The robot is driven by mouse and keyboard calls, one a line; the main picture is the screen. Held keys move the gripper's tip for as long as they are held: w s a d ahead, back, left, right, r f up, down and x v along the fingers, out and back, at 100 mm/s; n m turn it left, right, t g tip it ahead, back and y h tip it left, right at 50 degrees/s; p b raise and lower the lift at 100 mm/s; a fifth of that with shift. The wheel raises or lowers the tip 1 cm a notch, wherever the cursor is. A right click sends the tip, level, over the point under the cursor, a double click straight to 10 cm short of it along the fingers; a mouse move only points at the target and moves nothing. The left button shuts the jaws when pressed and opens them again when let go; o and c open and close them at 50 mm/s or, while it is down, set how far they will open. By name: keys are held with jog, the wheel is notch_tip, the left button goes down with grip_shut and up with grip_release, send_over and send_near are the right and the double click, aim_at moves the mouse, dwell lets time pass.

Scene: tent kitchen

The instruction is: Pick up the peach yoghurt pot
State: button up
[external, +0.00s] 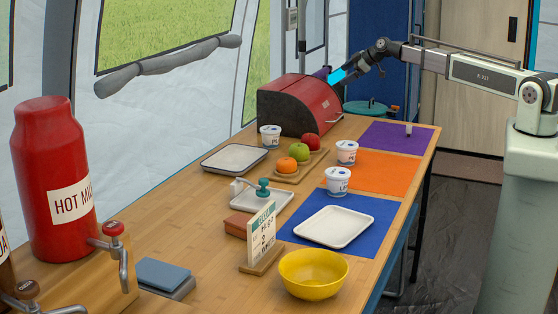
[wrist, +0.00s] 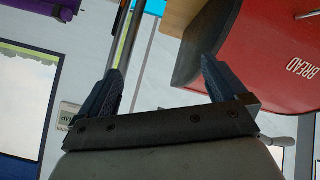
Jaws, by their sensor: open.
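Three white yoghurt pots stand upright on the wooden table: one near the red bread bin (external: 270,136), one at the orange mat's edge (external: 346,151) and one at the blue mat's edge (external: 337,181). Their labels are too small to tell which is peach. My gripper (external: 350,71) is up at the far end of the table, beside and above the bread bin, well away from all three pots. In the wrist view my gripper (wrist: 161,66) is open, with nothing between its fingers. No pot shows in that view.
The red bread bin (external: 300,105) is close to my gripper; it fills the upper right of the wrist view (wrist: 265,55). Fruit lies on a board (external: 287,178) between the pots.

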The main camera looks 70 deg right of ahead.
jog(key=w+a+r+n+g+y, duration=0.1)
jog(key=w+a+r, duration=0.1)
jog(key=a, duration=0.5)
jog(key=w+a+r+n+y, duration=0.1)
jog(key=a+r+y, duration=0.1)
jog(key=a, duration=0.5)
jog(key=n+g+h, duration=0.1)
jog(key=g+h, duration=0.1)
jog(key=g, duration=0.7)
send_near(350, 143)
jog(key=shift+w+a+f, duration=0.1)
jog(key=shift+a+f, duration=0.05)
jog(key=shift+f, duration=1)
jog(key=shift+w+a+f, duration=0.1)
jog(key=shift+a+f, duration=0.05)
jog(key=shift+f, duration=1.05)
jog(key=shift+a+f, duration=0.2)
jog(key=shift+f, duration=0.95)
jog(key=shift+d+f, duration=0.15)
jog(key=shift+f, duration=1.1)
jog(key=shift+d+f, duration=0.15)
jog(key=shift+f, duration=1.15)
jog(key=c, duration=1)
